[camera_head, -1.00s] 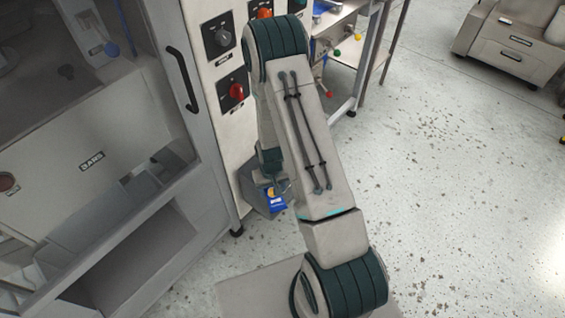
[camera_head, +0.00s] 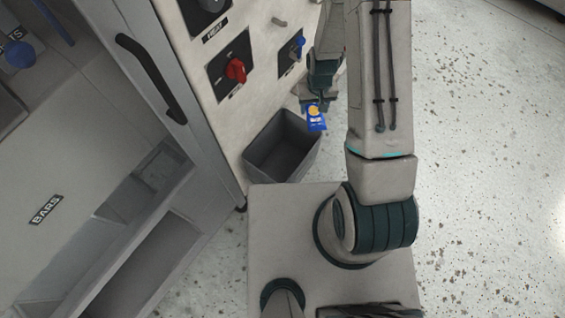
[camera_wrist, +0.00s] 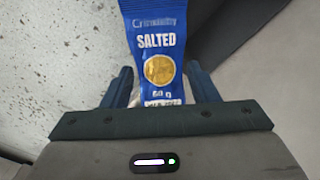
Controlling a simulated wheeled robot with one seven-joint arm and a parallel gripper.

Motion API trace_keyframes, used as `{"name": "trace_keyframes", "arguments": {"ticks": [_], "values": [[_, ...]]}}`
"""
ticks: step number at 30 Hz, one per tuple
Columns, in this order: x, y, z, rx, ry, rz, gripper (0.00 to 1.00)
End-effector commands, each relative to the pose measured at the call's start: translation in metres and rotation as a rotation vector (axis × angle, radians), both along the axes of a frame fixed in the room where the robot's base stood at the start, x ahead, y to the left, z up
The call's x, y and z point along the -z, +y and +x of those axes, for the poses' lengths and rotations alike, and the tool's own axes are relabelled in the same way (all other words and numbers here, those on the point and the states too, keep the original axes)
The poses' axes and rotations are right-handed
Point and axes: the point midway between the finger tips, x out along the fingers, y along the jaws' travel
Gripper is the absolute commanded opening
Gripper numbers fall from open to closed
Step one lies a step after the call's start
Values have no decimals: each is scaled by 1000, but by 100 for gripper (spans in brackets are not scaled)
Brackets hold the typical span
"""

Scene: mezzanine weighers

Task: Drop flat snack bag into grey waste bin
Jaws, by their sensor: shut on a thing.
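The flat snack bag (camera_head: 316,117) is blue with a yellow round picture. In the wrist view the bag (camera_wrist: 154,40) reads "SALTED" and lies between the fingers of my gripper (camera_wrist: 160,88), which is shut on it. In the head view my gripper (camera_head: 315,103) holds the bag near the upper right rim of the grey waste bin (camera_head: 262,157). The bin is open-topped and stands on the floor against the cabinet. Its inside looks empty where it shows.
A light control cabinet (camera_head: 262,108) with a red knob (camera_head: 236,70) and a blue knob (camera_head: 299,43) rises behind the bin. A door with a dark handle (camera_head: 150,75) is at left. Speckled floor (camera_head: 480,150) is clear at right.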

Motion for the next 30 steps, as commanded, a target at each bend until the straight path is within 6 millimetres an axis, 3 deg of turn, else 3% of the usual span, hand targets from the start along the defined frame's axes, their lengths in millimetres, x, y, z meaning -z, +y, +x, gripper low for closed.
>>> {"name": "trace_keyframes", "arguments": {"ticks": [1, 18, 30], "values": [[17, 5, 0, -16, -3, 0, 31], [67, 67, -25, -215, -4, -1, 31], [79, 84, -40, -284, -2, -4, 31]]}}
